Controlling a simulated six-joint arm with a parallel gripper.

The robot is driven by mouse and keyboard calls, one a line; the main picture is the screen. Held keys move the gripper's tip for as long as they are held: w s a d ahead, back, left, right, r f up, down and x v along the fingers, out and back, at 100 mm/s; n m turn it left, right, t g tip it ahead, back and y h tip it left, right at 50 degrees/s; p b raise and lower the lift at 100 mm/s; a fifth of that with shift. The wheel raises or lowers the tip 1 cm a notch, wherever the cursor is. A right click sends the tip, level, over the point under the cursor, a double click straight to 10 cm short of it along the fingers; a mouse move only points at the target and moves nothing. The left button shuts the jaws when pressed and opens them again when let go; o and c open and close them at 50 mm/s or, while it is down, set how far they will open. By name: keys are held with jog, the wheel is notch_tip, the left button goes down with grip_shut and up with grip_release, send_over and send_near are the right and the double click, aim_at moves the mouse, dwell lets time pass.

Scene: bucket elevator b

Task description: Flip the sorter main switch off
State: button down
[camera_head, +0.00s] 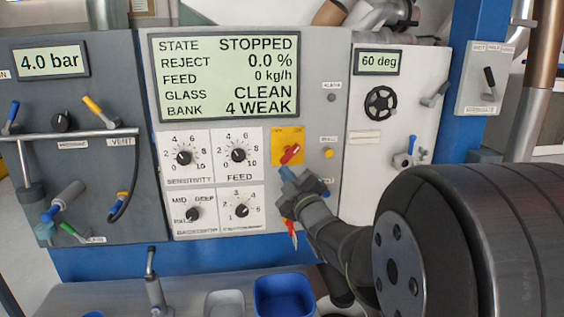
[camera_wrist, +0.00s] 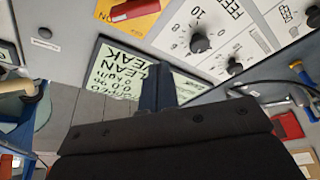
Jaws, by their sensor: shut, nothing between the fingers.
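The red switch handle (camera_head: 290,154) sits on a yellow plate (camera_head: 279,134) on the grey panel, right of the feed knob.
The display (camera_head: 226,75) reads STOPPED, 0.0 %, 0 kg/h, CLEAN, 4 WEAK. Dial knobs, including the feed knob (camera_head: 238,156), are left of the switch. A yellow button (camera_head: 328,153) is to its right. A red-handled thing (camera_head: 291,232) hangs below. A blue bin (camera_head: 284,295) stands underneath.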

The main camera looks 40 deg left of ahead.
aim_at(282, 161)
jog(key=shift+s+r, duration=0.1)
jog(key=shift+r, duration=0.05)
jog(key=shift+a, duration=0.15)
jog(key=x, duration=1)
jog(key=shift+w+d+f, duration=0.5)
jog(key=shift+d+f, duration=0.05)
jog(key=shift+f, duration=0.15)
jog(key=shift+w+d+f, duration=0.5)
jog(key=shift+d+f, duration=0.1)
jog(key=shift+f, duration=0.05)
